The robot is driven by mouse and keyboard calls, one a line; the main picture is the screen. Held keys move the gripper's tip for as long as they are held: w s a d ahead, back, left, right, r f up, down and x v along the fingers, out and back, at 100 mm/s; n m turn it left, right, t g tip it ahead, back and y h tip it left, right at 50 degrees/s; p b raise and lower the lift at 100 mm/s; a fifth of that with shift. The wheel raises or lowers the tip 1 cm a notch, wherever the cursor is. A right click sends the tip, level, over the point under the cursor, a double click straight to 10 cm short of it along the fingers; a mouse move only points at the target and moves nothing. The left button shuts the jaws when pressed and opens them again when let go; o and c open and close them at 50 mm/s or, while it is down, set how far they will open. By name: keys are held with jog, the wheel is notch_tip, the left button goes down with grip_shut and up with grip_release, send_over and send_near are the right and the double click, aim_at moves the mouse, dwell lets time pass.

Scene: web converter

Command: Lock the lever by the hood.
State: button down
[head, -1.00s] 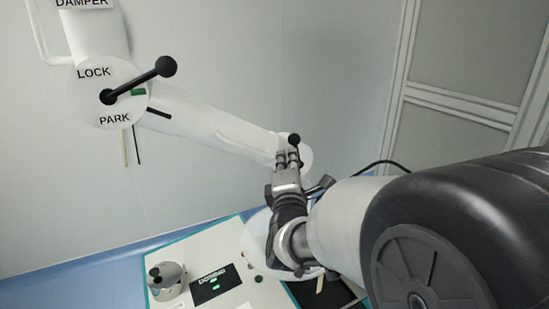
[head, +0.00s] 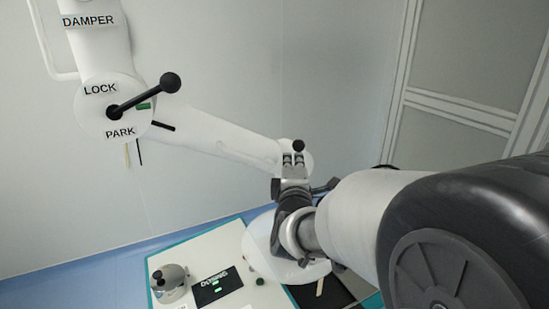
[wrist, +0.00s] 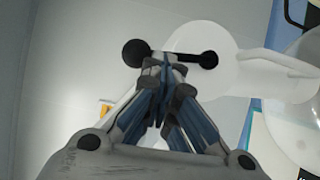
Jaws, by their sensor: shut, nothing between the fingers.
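The lever by the hood is a black bar with a ball knob (head: 298,146) at the lower joint of the white arm. In the wrist view its knob (wrist: 135,52) is at the left, and the bar runs right to a smaller black end (wrist: 208,59) on a white round joint (wrist: 190,38). My gripper (head: 292,160) is just below the knob in the head view. In the wrist view my gripper (wrist: 163,62) is shut and empty, its fingertips overlapping the bar beside the knob; I cannot tell whether they touch. The clear hood (head: 262,245) hangs below, partly behind my wrist.
An upper joint marked LOCK and PARK has another black lever (head: 145,97), pointing up right near a green mark. Below are a worktop (head: 232,232), a DOSING display (head: 217,287) and a metal pot (head: 170,284). A panelled wall (head: 455,75) stands right.

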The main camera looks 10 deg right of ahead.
jog(key=shift+w+d+r+m+g+p, duration=0.15)
jog(key=shift+d+r+m+g+p, duration=0.2)
jog(key=shift+m+p, duration=0.25)
jog(key=shift+w+d+r+m+g+p, duration=0.1)
jog(key=shift+d+r+m+g+p, duration=0.15)
jog(key=shift+d+m+p, duration=0.3)
jog(key=shift+y, duration=0.3)
jog(key=shift+w+d+r+m+g+y+p, duration=0.1)
jog(key=shift+w+d+m+g+y+p, duration=0.15)
jog(key=shift+d+m+g, duration=0.35)
jog(key=shift+w+d+m+g+y+p, duration=0.1)
jog(key=shift+d+m+g+y+p, duration=0.2)
jog(key=shift+m, duration=0.55)
jog(key=shift+w+d, duration=0.1)
jog(key=shift+d, duration=0.15)
dwell(0.9)
jog(key=shift+r, duration=0.15)
